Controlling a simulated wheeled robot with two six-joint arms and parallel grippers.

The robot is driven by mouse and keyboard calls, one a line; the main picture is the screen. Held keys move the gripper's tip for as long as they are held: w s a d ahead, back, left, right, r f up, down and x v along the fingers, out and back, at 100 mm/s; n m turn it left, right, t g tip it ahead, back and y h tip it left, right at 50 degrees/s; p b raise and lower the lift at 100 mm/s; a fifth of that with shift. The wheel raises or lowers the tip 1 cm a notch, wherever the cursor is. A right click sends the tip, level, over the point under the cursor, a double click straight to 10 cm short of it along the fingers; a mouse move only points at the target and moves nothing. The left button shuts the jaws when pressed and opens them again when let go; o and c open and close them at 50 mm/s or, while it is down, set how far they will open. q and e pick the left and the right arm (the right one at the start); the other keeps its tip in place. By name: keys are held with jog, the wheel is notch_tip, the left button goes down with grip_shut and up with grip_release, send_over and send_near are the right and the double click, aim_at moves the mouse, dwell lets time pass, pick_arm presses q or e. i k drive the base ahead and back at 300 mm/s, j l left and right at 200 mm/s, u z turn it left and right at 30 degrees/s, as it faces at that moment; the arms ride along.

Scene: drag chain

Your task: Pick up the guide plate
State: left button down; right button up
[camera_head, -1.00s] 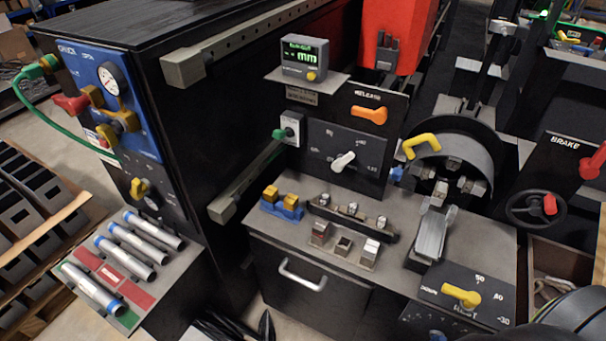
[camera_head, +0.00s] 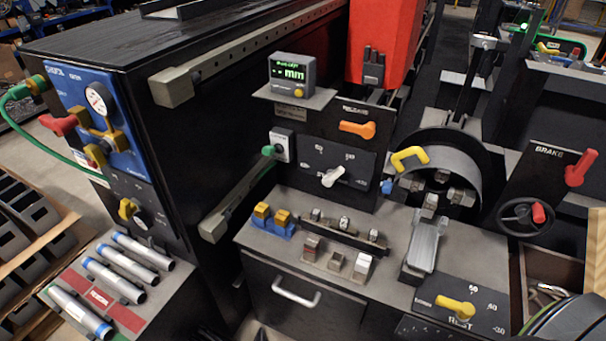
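I cannot tell for certain which piece is the guide plate. A grey metal block (camera_head: 423,246) lies on the grey worktop at the right, beside the round chuck; it is one flat metal piece in view. Small metal blocks (camera_head: 335,262) stand in a row at the front of the worktop, with a dark rail holding several metal pieces (camera_head: 344,226) behind them. Neither of my grippers shows. A dark rounded shape at the lower right corner is cut off by the frame edge, and I cannot tell what it is.
Blue-and-yellow blocks (camera_head: 272,219) sit on the worktop's left. Metal tubes (camera_head: 133,262) lie on a lower shelf. A yellow lever (camera_head: 456,308), a red-knobbed handwheel (camera_head: 528,216) and an open drawer (camera_head: 540,273) are at the right. A dark cabinet (camera_head: 190,100) blocks the left.

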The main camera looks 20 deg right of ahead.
aim_at(343, 225)
jog(key=z, duration=1.7)
jog(key=k+j+z, duration=0.1)
jog(key=j+z, duration=0.15)
jog(key=k+j+z, duration=0.1)
jog(key=j+z, duration=0.15)
jog(key=j, duration=0.2)
jog(key=k+j+z, duration=0.25)
jog(key=j+z, duration=0.25)
jog(key=j, duration=0.15)
jog(key=k, duration=0.05)
